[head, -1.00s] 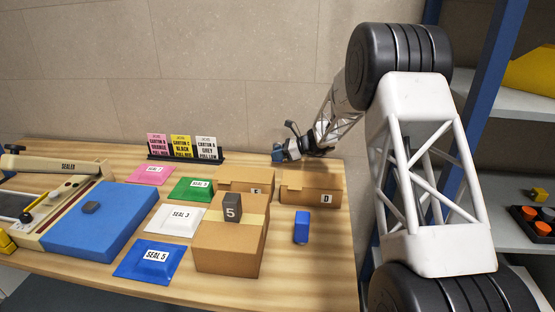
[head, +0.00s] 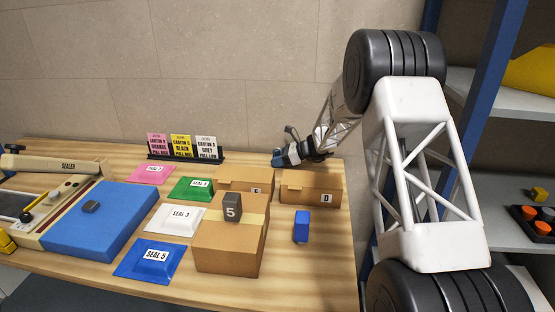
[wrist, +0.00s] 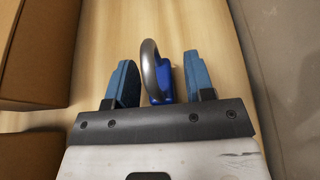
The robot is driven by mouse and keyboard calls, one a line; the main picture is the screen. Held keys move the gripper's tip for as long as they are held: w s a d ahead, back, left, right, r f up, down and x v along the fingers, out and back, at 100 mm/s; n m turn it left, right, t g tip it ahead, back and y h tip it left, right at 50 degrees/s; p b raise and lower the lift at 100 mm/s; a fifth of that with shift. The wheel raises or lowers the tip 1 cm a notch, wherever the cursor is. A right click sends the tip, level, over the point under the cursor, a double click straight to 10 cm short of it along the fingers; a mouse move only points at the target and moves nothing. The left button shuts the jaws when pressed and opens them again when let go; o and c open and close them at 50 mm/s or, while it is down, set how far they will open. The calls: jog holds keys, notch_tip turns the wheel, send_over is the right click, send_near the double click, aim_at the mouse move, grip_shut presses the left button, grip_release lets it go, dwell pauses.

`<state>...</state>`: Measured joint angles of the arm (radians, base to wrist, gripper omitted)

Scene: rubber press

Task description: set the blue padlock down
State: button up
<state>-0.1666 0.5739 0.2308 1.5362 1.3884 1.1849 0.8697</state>
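The blue padlock (wrist: 165,86), with a grey curved shackle (wrist: 149,65), lies between my fingers in the wrist view. Pale wood shows behind it. My gripper (wrist: 161,80) has its blue fingers spread. A clear gap shows between the padlock and the right finger; the left finger is close to the shackle, and I cannot tell if they touch. In the head view my gripper (head: 279,158) is low at the back of the table, behind the cartons. I cannot make out the padlock there.
Carton D (head: 312,188) and carton E (head: 240,181) stand in front of my gripper. A larger carton (head: 228,247) bears a dark block marked 5 (head: 232,207). A blue block (head: 301,227) stands right of it. A card rack (head: 185,156) stands left of my gripper, and the wall is behind.

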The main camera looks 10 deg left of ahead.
jog(key=shift+r, duration=0.15)
jog(key=shift+d, duration=0.15)
jog(key=v, duration=1.1)
jog(key=shift+d+r, duration=0.25)
jog(key=shift+d, duration=0.05)
jog(key=shift+r, duration=0.1)
dwell(0.4)
